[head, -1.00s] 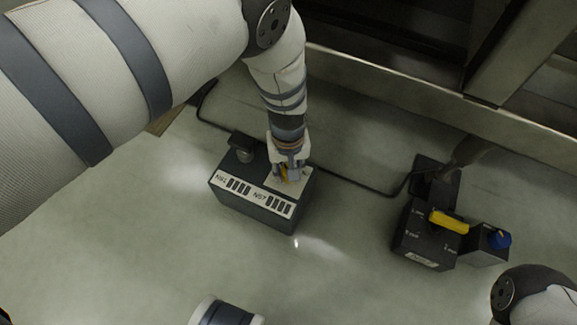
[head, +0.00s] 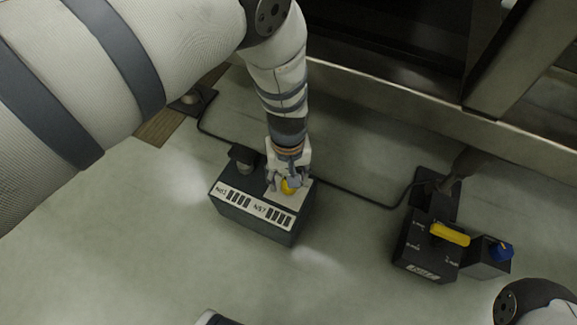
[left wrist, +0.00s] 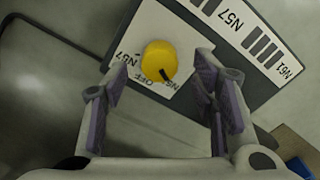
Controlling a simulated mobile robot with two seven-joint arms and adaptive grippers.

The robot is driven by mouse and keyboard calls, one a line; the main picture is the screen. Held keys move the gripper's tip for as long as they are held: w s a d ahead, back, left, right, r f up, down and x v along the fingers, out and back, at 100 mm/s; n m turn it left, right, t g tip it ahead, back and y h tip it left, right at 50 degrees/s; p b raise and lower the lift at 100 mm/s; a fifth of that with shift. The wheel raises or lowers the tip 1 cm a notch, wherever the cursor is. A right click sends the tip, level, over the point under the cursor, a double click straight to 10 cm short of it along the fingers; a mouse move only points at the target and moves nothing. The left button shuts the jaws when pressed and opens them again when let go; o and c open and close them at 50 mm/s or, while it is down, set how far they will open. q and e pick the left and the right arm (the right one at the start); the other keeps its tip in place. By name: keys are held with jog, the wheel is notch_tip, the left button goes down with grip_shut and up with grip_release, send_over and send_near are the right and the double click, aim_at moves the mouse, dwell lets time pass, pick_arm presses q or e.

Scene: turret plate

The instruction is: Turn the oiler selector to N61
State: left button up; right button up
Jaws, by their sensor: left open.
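The oiler selector is a round yellow knob (head: 288,187) on a white plate at the right end of a dark box (head: 253,226). In the left wrist view the knob (left wrist: 159,57) has a dark pointer mark aimed down and to the right, close to a small label starting N6. Small N57 and OFF labels lie further left around it. My left gripper (left wrist: 160,78) is open, its fingers apart on either side of the knob in that view, with visible gaps. In the head view the gripper (head: 288,180) is right at the knob. My right gripper is out of view.
The box has a white strip (head: 240,205) marked N61 and N57 with dark bars. A second dark box with a yellow handle (head: 450,234) and a blue knob (head: 502,251) stands at right. A dark cable (head: 350,196) runs behind. The floor in front is clear.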

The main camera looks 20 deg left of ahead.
pick_arm(q)
notch_tip(320, 180, up, 10)
jog(key=shift+f, duration=0.2)
